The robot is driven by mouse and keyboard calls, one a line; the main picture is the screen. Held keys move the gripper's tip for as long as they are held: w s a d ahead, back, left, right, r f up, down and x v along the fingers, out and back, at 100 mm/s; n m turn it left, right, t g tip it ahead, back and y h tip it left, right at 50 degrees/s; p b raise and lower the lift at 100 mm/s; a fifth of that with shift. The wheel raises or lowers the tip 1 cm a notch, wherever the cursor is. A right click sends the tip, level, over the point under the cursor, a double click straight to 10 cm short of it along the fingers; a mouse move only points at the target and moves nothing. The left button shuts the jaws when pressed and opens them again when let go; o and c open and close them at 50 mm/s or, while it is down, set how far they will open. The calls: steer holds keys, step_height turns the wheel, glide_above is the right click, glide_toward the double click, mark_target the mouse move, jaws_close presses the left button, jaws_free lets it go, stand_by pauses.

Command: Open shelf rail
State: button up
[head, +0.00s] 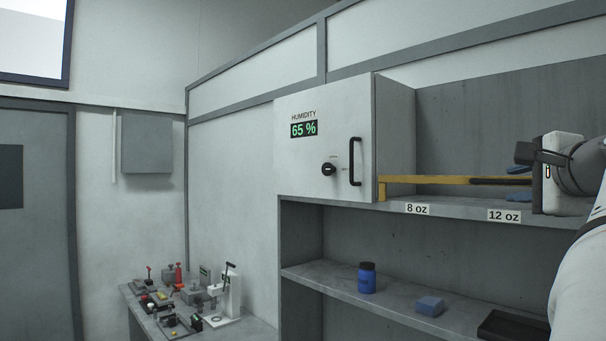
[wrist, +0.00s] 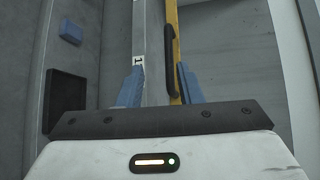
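The yellow shelf rail (head: 425,180) runs across the front of the upper shelf, just above the size labels. It has a long black handle (head: 500,181), which also shows in the wrist view (wrist: 171,60). My gripper (head: 517,183) is at the right end of the handle. In the wrist view, my gripper's blue fingers (wrist: 160,78) stand apart on either side of the handle. The handle lies nearer the right finger, with a clear gap to the left finger. The rail's right end is hidden behind my gripper in the head view.
A humidity cabinet (head: 340,115) reading 65 % adjoins the rail's left end. The lower shelf (head: 325,278) holds a blue jar (head: 367,278), a blue block (head: 430,306) and a dark tray (head: 512,327). A cluttered bench (head: 250,331) stands at lower left.

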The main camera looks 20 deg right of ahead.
mark_target(501, 181)
steer(key=x, duration=0.2)
steer(key=p+x, duration=0.1)
steer(key=x, duration=0.1)
steer(key=r+p+x, duration=0.1)
steer(key=x, duration=0.2)
steer(key=shift+w+d, duration=0.15)
steer(key=shift+d, duration=0.25)
steer(key=shift+c, duration=0.3)
jaws_close()
